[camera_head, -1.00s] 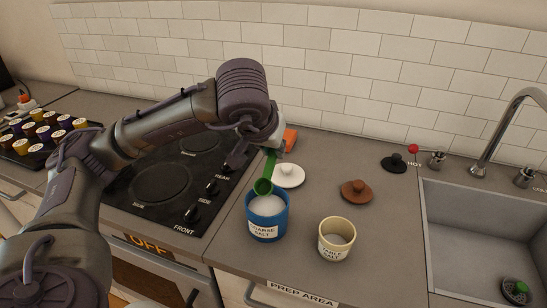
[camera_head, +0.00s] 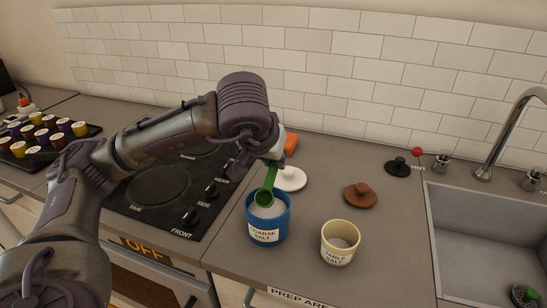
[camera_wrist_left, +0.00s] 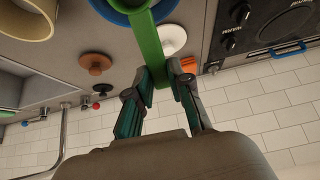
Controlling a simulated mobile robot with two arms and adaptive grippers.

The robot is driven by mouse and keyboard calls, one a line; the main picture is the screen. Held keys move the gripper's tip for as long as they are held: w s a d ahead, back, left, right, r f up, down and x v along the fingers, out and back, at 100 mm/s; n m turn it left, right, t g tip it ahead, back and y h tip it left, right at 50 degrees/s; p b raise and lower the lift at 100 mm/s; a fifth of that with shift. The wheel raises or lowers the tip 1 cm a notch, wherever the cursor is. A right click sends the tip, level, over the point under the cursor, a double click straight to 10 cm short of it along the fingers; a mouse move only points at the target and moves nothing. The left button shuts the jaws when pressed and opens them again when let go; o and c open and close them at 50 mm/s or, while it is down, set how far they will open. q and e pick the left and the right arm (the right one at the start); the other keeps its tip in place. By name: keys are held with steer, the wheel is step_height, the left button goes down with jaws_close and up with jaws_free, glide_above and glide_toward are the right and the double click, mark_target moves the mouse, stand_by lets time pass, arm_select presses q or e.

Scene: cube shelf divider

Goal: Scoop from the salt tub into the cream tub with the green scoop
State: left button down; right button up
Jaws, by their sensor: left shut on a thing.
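The green scoop (camera_head: 270,184) is held by its handle in my left gripper (camera_head: 272,161). The scoop tilts down, and its bowl is at the mouth of the blue tub, just above or touching the white salt; I cannot tell which. The blue tub (camera_head: 268,234) is labelled coarse salt and stands on the counter. The cream tub (camera_head: 338,254), labelled table salt, stands to its right with some white salt inside. In the left wrist view the scoop handle (camera_wrist_left: 147,45) runs between my gripper's fingers (camera_wrist_left: 163,82). My right gripper is not in view.
A white lid (camera_head: 291,180) lies behind the blue tub. A brown lid (camera_head: 360,196) and a black lid (camera_head: 397,167) lie further right. The stove (camera_head: 155,188) is at the left and the sink (camera_head: 480,230) at the right. The counter between the tubs is clear.

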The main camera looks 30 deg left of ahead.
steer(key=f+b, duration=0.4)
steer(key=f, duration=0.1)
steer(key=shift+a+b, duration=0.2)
steer(key=shift+b, duration=0.1)
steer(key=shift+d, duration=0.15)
stand_by(1.1)
